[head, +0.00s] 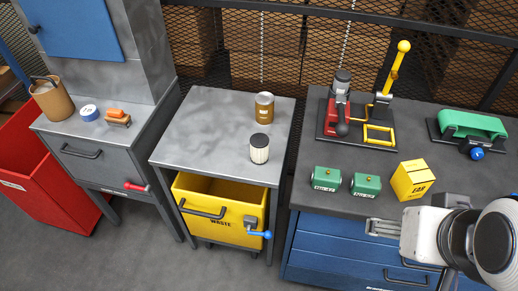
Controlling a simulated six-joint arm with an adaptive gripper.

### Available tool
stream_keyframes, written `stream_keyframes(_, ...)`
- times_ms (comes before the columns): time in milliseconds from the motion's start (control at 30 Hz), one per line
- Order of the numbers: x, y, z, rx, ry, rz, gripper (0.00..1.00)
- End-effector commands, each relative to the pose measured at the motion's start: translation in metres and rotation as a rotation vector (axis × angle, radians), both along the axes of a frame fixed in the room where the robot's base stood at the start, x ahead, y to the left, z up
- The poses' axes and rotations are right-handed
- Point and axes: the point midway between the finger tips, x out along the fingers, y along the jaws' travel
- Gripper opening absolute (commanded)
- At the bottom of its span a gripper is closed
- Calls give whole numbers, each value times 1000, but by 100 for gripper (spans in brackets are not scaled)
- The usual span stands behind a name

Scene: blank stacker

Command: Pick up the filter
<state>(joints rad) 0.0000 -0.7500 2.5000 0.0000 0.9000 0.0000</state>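The filter appears to be the white ribbed cylinder with a dark top (259,149). It stands upright on the grey top of the middle cabinet (205,125), near its front right part. My gripper (376,228) seems to be the grey metal end at the lower right, in front of the blue drawers. It is well to the right of the filter and apart from it. The fingers are too small to tell whether they are open or shut. I see nothing held in them.
A brown jar (264,106) stands just behind the filter. Green boxes (366,186) and a yellow box (412,180) sit on the right bench, with a red and black press (340,105) behind. An open yellow waste drawer (215,228) is below the filter. The cabinet top's left is clear.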

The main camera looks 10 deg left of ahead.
Motion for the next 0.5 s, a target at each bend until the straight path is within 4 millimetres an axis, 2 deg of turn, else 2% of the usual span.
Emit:
stream_keyframes(167,6,1,0,-2,-8,7,61)
stream_keyframes(267,16,3,0,-4,-21,20,61)
stream_keyframes(500,63,13,1,-15,-93,73,61)
